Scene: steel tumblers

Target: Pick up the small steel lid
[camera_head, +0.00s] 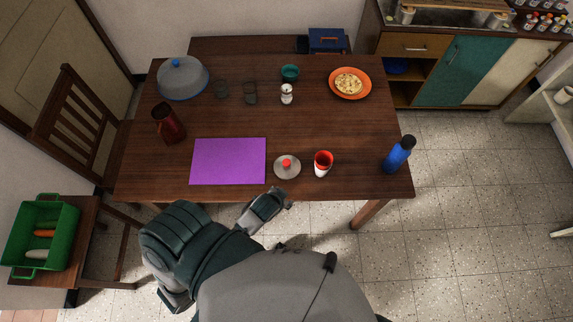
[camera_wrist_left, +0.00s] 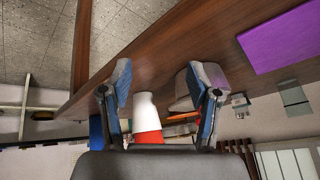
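The small steel lid (camera_head: 280,173), a grey disc with a red knob, lies flat near the table's front edge, between a purple mat and a red and white cup. My left gripper (camera_head: 276,198) is just short of the front edge, below the lid in the head view, not touching it. In the left wrist view my left gripper (camera_wrist_left: 162,85) has its two fingers wide apart with nothing held. A grey shape (camera_wrist_left: 181,98) beside the right-hand finger looks like the lid, partly hidden. My right gripper is not in view.
The purple mat (camera_head: 228,161) lies left of the lid. The red and white cup (camera_head: 322,168) stands close on its right, and also shows in the wrist view (camera_wrist_left: 146,112). A blue bottle (camera_head: 397,155) stands at the right corner. A large grey dome (camera_head: 183,82) is far left.

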